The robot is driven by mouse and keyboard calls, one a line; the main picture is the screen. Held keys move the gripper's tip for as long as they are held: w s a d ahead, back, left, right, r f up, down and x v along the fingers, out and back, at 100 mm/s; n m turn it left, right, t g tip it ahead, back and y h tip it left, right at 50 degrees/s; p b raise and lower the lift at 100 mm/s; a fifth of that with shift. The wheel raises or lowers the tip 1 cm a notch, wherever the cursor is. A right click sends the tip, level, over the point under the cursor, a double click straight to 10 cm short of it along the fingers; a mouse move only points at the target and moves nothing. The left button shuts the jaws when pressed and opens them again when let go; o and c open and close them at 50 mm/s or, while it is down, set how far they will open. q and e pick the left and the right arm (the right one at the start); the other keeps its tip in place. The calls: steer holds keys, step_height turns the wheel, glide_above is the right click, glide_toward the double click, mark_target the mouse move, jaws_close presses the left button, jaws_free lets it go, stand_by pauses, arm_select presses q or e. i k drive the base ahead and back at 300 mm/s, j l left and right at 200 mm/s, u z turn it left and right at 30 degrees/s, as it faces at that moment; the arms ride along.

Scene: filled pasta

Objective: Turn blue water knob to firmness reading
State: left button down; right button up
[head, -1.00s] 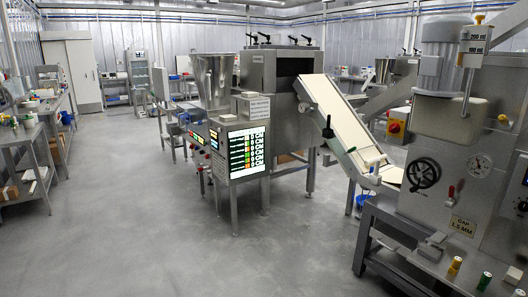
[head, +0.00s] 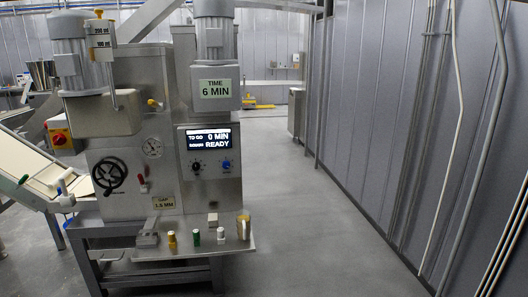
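The blue knob (head: 227,165) sits on the right of the control panel of the steel machine (head: 125,172), below a lit display (head: 208,138). The display reads "0 MIN" and "READY". A dark knob (head: 196,167) is to its left on the same panel. Neither of my grippers shows in the head view.
Small bottles (head: 196,238) and a metal cup (head: 243,227) stand on the shelf (head: 190,250) below the panel. A black handwheel (head: 109,175) is on the machine's left. Open floor (head: 310,210) lies to the right, up to a metal wall (head: 400,120).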

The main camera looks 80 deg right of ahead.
mark_target(226, 164)
steer(key=z, duration=2.3)
steer(key=i+j, duration=0.2)
steer(key=i+u, duration=0.05)
steer(key=i, duration=0.05)
